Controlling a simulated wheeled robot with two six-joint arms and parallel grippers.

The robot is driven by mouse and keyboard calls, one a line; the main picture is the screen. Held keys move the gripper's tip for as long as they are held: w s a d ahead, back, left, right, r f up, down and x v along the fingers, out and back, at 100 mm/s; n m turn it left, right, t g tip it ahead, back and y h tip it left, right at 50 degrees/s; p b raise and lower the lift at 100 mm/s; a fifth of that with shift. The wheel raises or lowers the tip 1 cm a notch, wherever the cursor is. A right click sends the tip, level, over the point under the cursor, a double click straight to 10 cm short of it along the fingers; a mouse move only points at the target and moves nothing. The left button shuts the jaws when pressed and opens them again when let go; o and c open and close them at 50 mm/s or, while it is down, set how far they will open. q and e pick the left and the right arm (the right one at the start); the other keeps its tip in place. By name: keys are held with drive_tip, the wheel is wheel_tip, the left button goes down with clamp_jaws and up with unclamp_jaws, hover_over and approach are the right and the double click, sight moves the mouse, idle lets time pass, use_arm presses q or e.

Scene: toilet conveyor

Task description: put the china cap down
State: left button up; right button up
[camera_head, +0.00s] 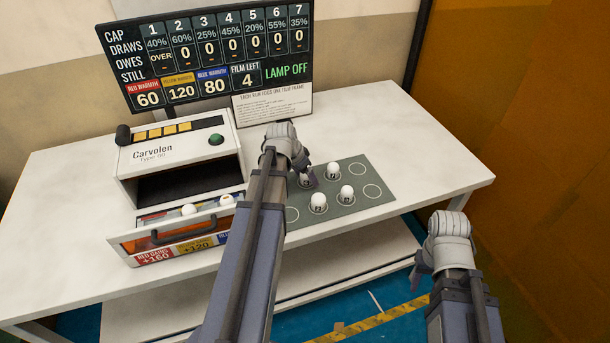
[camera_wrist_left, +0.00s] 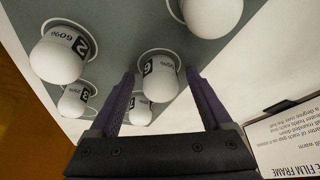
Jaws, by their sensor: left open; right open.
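My left gripper (camera_head: 306,180) is low over the grey mat, its fingers pointing down. In the left wrist view its fingers (camera_wrist_left: 161,73) are spread apart, with a white china cap (camera_wrist_left: 160,84) seen between them; I cannot tell whether they touch it. Other white caps stand upright on the mat: one behind (camera_head: 332,170), one at the front (camera_head: 318,202) and one to the right (camera_head: 346,193). The wrist view also shows a cap labelled 2, 60% (camera_wrist_left: 55,62). My right gripper (camera_head: 421,270) is open and empty, off the table's front right.
The grey mat (camera_head: 360,207) has empty printed circles at its right and front left. The Carvolen machine (camera_head: 175,148) stands left, its drawer (camera_head: 125,243) pulled out with caps (camera_head: 189,210) inside. A scoreboard (camera_head: 210,55) stands behind, reading LAMP OFF. The table's right side (camera_head: 430,150) is clear.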

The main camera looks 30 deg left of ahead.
use_arm(q)
drive_tip(key=shift+p+v, duration=0.75)
drive_tip(key=shift+v, duration=0.05)
drive_tip(key=d+p+v, duration=0.1)
drive_tip(key=p+v, duration=0.9)
drive_tip(key=shift+s+a+r, duration=0.15)
drive_tip(key=shift+a+r, duration=0.15)
drive_tip(key=shift+a, duration=0.25)
drive_tip(key=s+d+g+y, duration=0.1)
drive_tip(key=s+d, duration=0.4)
drive_tip(key=d, duration=1)
drive_tip(key=s+d+f+m+g+y, duration=0.1)
drive_tip(key=s+d+g, duration=0.2)
drive_tip(key=d, duration=1.3)
drive_tip(key=s, duration=0.3)
drive_tip(key=shift+s+d+f+g, duration=0.2)
drive_tip(key=shift+d+f+g, duration=0.05)
drive_tip(key=shift+d+g, duration=0.1)
